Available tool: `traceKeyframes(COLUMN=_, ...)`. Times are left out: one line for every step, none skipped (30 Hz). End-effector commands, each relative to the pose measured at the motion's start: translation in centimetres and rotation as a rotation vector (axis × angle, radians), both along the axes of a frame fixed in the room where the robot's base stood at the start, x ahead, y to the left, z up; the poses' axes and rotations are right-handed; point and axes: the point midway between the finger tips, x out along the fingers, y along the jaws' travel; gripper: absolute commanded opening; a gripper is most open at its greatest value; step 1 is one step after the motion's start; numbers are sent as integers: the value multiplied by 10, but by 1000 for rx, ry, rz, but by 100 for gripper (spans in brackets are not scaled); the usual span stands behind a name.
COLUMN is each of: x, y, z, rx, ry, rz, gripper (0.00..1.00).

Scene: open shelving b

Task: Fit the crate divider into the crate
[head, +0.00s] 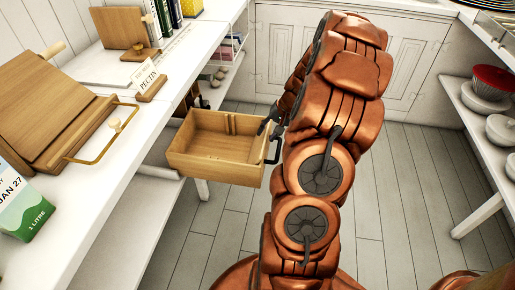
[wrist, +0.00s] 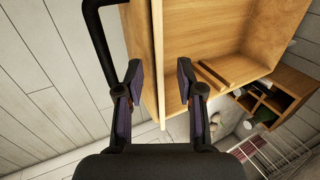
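The open wooden crate (head: 205,170) is at the counter's edge, below counter height, with a black handle (head: 276,150) on its right side. Its inside looks empty, with upright strips (head: 232,123) on the far wall. My gripper (head: 268,126) is at the crate's far right corner, partly hidden by my arm. Contact with the fingers is not visible.
The white counter (head: 125,150) holds a wooden board-like piece with a brass handle (head: 78,150), a carton (head: 22,205) and a PECTIN sign (head: 150,82). Bowls (head: 490,90) stand on the right shelves. The floor (head: 410,190) between is clear.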

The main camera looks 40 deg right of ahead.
Motion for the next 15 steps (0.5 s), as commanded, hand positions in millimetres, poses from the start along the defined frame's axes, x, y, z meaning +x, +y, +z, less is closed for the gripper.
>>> traceKeyframes(x=1, y=1, z=-3, rx=1, ry=1, rz=0, gripper=38)
traceKeyframes(x=1, y=1, z=-4, rx=0, ry=0, rz=0, gripper=38)
traceKeyframes(x=1, y=1, z=-4, rx=0, ry=0, rz=0, gripper=38)
traceKeyframes(x=1, y=1, z=-3, rx=-1, ry=-1, rz=0, gripper=38)
traceKeyframes(x=1, y=1, z=-3, rx=-1, ry=-1, rz=0, gripper=38)
traceKeyframes(x=1, y=1, z=-3, rx=-1, ry=-1, rz=0, gripper=38)
traceKeyframes(x=1, y=1, z=-3, rx=-1, ry=-1, rz=0, gripper=38)
traceKeyframes(x=1, y=1, z=-3, rx=0, ry=0, rz=0, gripper=35)
traceKeyframes(x=1, y=1, z=-3, rx=0, ry=0, rz=0, gripper=31)
traceKeyframes(x=1, y=1, z=-3, rx=0, ry=0, rz=0, gripper=28)
traceKeyframes(x=1, y=1, z=-3, rx=0, ry=0, rz=0, gripper=25)
traceKeyframes(x=1, y=1, z=-3, rx=0, ry=0, rz=0, gripper=21)
traceKeyframes(x=1, y=1, z=-3, rx=0, ry=0, rz=0, gripper=18)
traceKeyframes(x=1, y=1, z=-3, rx=0, ry=0, rz=0, gripper=15)
traceKeyframes(x=1, y=1, z=-3, rx=0, ry=0, rz=0, gripper=10)
